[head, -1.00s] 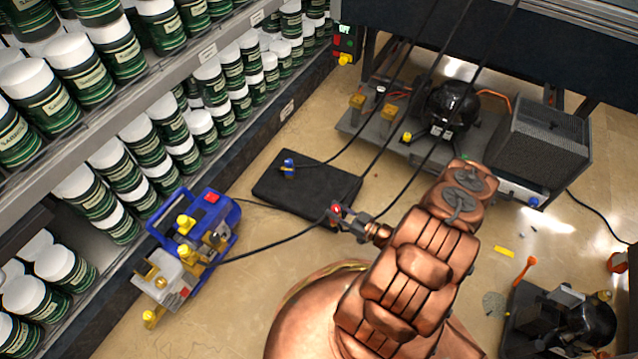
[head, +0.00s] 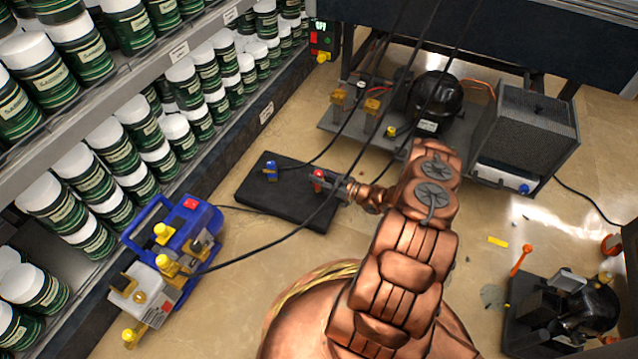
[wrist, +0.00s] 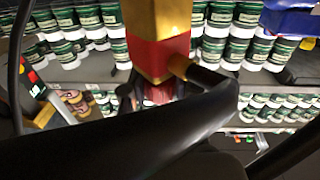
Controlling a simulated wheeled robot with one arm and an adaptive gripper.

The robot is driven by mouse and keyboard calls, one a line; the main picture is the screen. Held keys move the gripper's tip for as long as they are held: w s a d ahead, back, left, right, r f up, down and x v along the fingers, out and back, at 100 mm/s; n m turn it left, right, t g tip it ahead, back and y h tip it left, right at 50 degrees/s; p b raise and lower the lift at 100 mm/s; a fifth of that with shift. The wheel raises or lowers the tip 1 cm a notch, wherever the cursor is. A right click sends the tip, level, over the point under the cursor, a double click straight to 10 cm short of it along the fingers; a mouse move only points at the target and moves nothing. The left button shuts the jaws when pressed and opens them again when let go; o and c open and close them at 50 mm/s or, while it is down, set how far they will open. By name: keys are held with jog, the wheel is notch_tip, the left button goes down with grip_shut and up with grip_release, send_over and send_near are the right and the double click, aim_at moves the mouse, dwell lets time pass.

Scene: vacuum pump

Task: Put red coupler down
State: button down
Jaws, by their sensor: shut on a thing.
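The red coupler (head: 318,176) is at the tip of my gripper (head: 326,184) in the head view, over the right part of the black mat (head: 292,206). How far it is above the mat cannot be told. In the wrist view, the red coupler (wrist: 158,58) shows as a red band with a yellow part above it. A dark finger of my gripper crosses below and hides its lower end. My gripper is shut on it. A blue coupler (head: 270,171) with a dark hose stands on the left part of the mat.
A blue and grey pump unit (head: 168,255) with yellow knobs stands at the left, by shelves of green jars (head: 65,205). A compressor assembly (head: 430,115) stands behind the mat to the right. Dark hoses cross above the mat. Another small machine (head: 565,310) is at lower right.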

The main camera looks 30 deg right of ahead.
jog(key=shift+f+b, duration=0.6)
jog(key=shift+f, duration=1)
jog(key=shift+f, duration=0.15)
jog(key=c, duration=0.9)
grip_release()
